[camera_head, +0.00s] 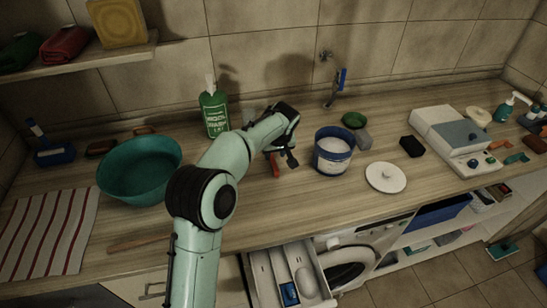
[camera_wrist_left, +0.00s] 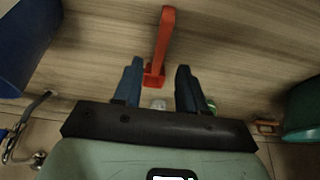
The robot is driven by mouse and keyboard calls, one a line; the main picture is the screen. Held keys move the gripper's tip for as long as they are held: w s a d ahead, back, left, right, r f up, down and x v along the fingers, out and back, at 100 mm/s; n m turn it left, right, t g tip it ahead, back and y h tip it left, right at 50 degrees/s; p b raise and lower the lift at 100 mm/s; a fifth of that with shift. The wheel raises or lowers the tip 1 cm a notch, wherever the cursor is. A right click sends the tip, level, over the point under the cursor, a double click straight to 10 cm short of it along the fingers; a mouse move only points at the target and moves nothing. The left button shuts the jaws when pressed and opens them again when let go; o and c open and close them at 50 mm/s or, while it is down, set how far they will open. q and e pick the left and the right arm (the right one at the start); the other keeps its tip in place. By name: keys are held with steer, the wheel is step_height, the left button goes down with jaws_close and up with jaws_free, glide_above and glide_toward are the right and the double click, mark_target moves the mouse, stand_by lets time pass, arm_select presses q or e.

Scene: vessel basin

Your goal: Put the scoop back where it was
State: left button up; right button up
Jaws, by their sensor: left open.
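The red scoop (camera_head: 275,166) lies on the wooden counter, left of the blue tub (camera_head: 331,160), which holds white powder. My left gripper (camera_head: 282,156) is open and reaches down right at the scoop. In the left wrist view the scoop (camera_wrist_left: 165,35) shows between and beyond the two blue-grey fingertips (camera_wrist_left: 160,64), with clear gaps on both sides. I cannot tell how far above the counter the tips are. The blue tub (camera_wrist_left: 22,40) stands at the left edge of that view. The tub's likely white lid (camera_head: 386,177) lies flat on the counter. My right gripper is not in view.
A green bottle (camera_head: 213,112) stands behind my left arm. A teal basin (camera_head: 139,170) is at the left. An open drawer (camera_head: 268,275) juts out below the counter. A dark block (camera_head: 411,146) and a white device (camera_head: 452,138) are at the right.

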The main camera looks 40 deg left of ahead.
arm_select(q)
steer(key=v, duration=0.6)
steer(key=shift+r, duration=0.4)
steer(key=shift+s+d, duration=0.1)
steer(key=shift+s, duration=0.05)
